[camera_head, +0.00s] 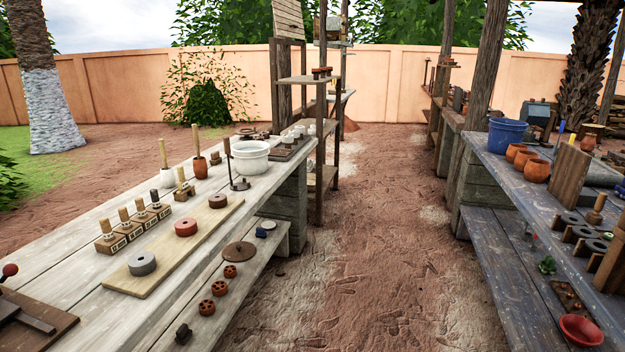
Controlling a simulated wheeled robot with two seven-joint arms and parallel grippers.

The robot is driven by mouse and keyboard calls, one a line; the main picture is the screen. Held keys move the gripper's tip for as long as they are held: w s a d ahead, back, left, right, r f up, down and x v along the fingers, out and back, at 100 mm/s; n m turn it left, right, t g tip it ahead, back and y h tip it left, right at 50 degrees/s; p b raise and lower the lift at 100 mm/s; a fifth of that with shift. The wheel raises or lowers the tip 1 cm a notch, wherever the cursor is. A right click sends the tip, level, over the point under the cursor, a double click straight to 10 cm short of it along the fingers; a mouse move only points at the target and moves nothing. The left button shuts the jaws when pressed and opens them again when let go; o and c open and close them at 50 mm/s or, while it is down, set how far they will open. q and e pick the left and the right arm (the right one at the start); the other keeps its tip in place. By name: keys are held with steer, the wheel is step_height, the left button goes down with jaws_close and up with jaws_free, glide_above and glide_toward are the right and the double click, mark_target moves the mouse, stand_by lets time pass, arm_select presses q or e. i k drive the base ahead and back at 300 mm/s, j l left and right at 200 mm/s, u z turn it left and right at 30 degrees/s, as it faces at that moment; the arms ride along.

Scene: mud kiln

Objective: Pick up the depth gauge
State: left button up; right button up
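I cannot tell for certain which thing is the depth gauge. A thin dark upright rod on a small flat base (240,184) stands on the left table (80,275), just left of a white tub, and may be it. Upright wooden sticks stand in a terracotta pot (201,170) and in a pale pot (166,178) further left. Neither of my grippers is in view.
A pale board (165,255) carries grey, red and brown discs, beside several stamped blocks with pegs (128,226). The white tub (250,158) stands behind. A lower shelf holds small round parts. The right bench (505,185) holds a blue bucket (506,134). The dirt aisle between is clear.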

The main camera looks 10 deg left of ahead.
mark_target(182, 184)
steer(key=i+j+u, duration=0.2)
steer(key=i, duration=0.3)
steer(key=i+l+u, duration=0.1)
steer(key=i+u, duration=0.15)
steer(key=i, duration=0.2)
steer(key=i+l+u, duration=0.2)
steer(key=i, duration=0.3)
steer(key=i+u, duration=0.2)
steer(key=i, duration=0.3)
steer(key=i+l+u, duration=0.2)
steer(key=i, duration=0.25)
steer(key=l, duration=0.1)
